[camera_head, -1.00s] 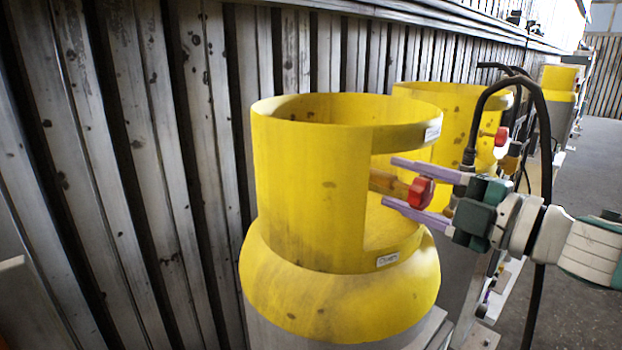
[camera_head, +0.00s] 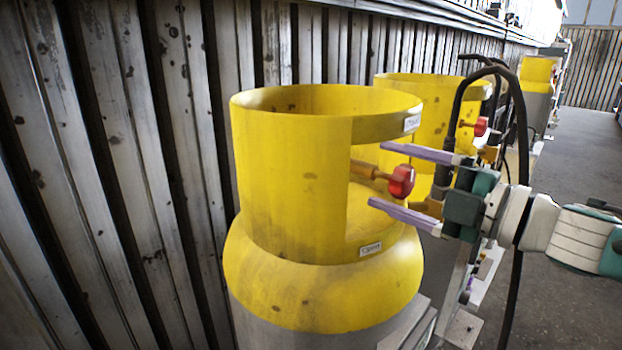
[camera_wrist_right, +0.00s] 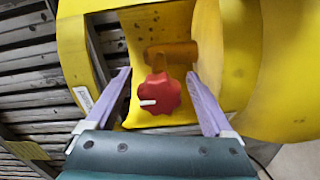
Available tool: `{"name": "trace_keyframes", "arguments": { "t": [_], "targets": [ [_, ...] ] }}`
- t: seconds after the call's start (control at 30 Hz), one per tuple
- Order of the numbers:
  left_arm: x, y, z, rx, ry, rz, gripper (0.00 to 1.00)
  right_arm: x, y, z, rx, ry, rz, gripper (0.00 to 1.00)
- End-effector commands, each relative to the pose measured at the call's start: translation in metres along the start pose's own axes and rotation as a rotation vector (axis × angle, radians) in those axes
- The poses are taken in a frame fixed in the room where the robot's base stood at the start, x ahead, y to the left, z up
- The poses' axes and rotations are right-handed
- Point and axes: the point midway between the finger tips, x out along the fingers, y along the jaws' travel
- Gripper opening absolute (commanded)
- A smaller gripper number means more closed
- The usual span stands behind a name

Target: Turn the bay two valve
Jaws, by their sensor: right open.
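The valve has a red lobed knob (camera_head: 400,181) on a brass stem, in the opening of the nearest yellow cylinder collar (camera_head: 290,180). I cannot read which bay it is. My right gripper (camera_head: 377,175) is open, with one purple finger above the knob and one below it. In the right wrist view, the red knob (camera_wrist_right: 158,94) with a white mark sits between the fingers of my right gripper (camera_wrist_right: 158,72). Gaps show on both sides, so neither finger appears to touch it. My left gripper is not in view.
A second yellow cylinder (camera_head: 440,105) with a red knob (camera_head: 481,126) stands behind. A black hose (camera_head: 519,130) arches close to my right gripper. A ribbed metal wall (camera_head: 110,170) runs along the left. Grey floor (camera_head: 570,300) is free at right.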

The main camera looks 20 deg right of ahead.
Motion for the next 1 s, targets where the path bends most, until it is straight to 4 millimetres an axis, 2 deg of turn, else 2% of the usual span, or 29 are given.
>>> {"name": "trace_keyframes", "arguments": {
  "t": [0.3, 0.5, 0.7, 1.0],
  "targets": [
    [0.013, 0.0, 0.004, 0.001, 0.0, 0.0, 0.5, -0.056, -0.004, 0.0, 0.0, 0.0, -0.005, 0.87],
    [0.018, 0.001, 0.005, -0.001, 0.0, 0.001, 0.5, -0.081, -0.002, 0.0, 0.001, 0.0, -0.003, 0.87],
    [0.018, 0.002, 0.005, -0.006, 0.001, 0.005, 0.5, -0.089, 0.0, 0.0, 0.0, 0.001, 0.0, 0.87],
    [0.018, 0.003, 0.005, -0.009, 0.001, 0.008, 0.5, -0.089, 0.0, 0.0, 0.0, 0.001, 0.0, 0.87]
  ]
}}
